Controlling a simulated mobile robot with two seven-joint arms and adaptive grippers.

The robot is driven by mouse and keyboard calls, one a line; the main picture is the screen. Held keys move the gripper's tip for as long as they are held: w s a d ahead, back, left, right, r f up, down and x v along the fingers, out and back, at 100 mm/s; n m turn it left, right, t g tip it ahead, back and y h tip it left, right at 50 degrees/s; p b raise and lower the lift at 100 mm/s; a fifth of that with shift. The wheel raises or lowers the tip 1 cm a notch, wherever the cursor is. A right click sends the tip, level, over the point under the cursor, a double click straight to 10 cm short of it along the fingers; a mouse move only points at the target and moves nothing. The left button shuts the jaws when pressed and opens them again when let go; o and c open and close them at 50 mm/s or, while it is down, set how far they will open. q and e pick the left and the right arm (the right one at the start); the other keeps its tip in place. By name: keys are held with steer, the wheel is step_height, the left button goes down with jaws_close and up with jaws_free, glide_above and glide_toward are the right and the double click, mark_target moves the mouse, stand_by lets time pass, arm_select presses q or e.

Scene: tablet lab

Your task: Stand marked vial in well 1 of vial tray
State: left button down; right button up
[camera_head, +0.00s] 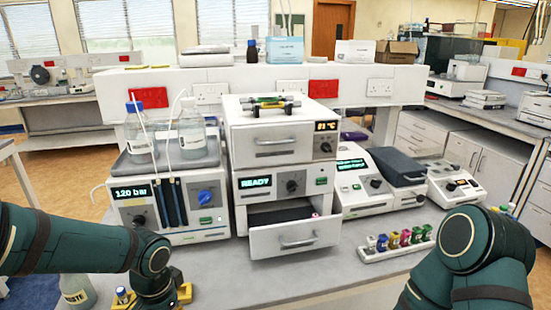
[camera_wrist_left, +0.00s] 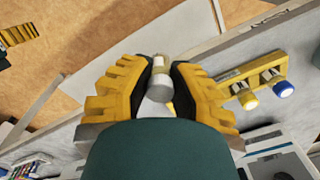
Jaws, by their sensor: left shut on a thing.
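My left gripper (camera_wrist_left: 160,82) is shut on a vial (camera_wrist_left: 160,88) with a grey end and a pale, banded body, held between its yellow fingers. In the head view this gripper (camera_head: 155,296) is at the bottom left, mostly hidden by its own wrist, and the held vial cannot be made out. A white rack (camera_head: 375,254) with several colour-capped vials stands on the bench at right. An open drawer (camera_head: 295,238) at centre has a dark interior and a small red-and-white item. I cannot tell which holder has well 1. My right gripper is out of view.
A waste bottle (camera_head: 76,292) stands at bottom left. A pump unit (camera_head: 165,205) with two bottles is behind. Bare bench lies in front of the open drawer.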

arm_select(q)
steer(key=w+d+f+n, duration=0.2)
steer(key=d+f+n, duration=0.2)
steer(key=f, duration=0.6)
steer(key=shift+d+f+n, duration=0.3)
steer(key=shift+d+n, duration=0.05)
steer(key=shift+n, duration=0.25)
